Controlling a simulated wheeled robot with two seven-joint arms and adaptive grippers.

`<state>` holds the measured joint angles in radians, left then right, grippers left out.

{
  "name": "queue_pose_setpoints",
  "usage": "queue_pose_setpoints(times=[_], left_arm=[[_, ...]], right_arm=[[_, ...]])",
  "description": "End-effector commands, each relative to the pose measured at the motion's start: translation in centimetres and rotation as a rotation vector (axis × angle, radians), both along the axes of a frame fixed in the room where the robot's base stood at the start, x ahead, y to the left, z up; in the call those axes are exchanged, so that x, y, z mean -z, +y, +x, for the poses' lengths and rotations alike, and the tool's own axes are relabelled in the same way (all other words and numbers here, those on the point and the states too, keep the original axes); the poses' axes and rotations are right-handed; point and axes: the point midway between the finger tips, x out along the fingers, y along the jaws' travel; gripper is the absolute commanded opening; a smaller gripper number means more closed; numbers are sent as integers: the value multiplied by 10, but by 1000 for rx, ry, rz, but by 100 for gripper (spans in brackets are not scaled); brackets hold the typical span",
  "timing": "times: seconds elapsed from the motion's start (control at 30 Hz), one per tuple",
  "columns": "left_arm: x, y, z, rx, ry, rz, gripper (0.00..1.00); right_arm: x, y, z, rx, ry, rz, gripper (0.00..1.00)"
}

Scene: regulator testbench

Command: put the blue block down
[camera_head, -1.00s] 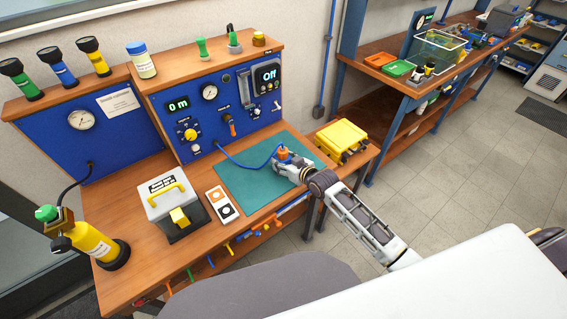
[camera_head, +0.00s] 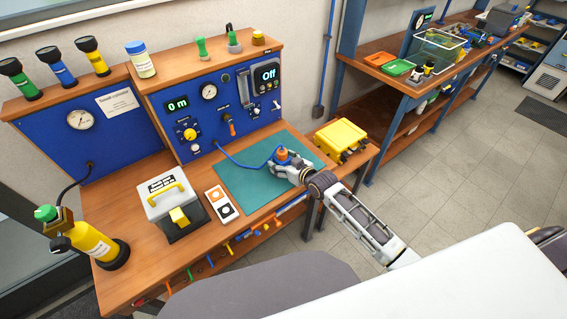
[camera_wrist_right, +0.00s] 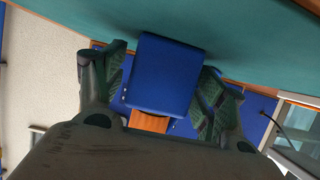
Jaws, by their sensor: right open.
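The blue block (camera_wrist_right: 163,72) fills the gap between the fingers of my right gripper (camera_head: 281,163) in the right wrist view. An orange part (camera_wrist_right: 150,121) shows at its lower edge there. The fingers are spread, one on each side of the block; whether they touch it is hard to tell. The block's far end meets the green mat (camera_head: 238,183) in that view. In the head view the gripper is low over the mat and hides most of the block; an orange top (camera_head: 282,155) shows, with a blue hose (camera_head: 237,161) running to it. My left gripper is not in view.
The blue gauge panel (camera_head: 207,132) rises behind. The mat's left part is clear.

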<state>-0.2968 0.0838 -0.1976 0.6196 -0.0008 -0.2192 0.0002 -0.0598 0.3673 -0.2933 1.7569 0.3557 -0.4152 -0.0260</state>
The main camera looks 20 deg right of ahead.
Motion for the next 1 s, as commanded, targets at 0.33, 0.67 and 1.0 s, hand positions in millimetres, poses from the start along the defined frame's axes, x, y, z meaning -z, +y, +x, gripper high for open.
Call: queue_pose_setpoints(times=[0.33,0.67,1.0], left_arm=[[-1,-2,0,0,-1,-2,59],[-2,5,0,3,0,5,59],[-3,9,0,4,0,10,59]], right_arm=[[-5,-3,-7,0,0,0,71],[-15,-11,-30,1,0,-2,71],[-27,-21,-57,1,1,-2,71]])
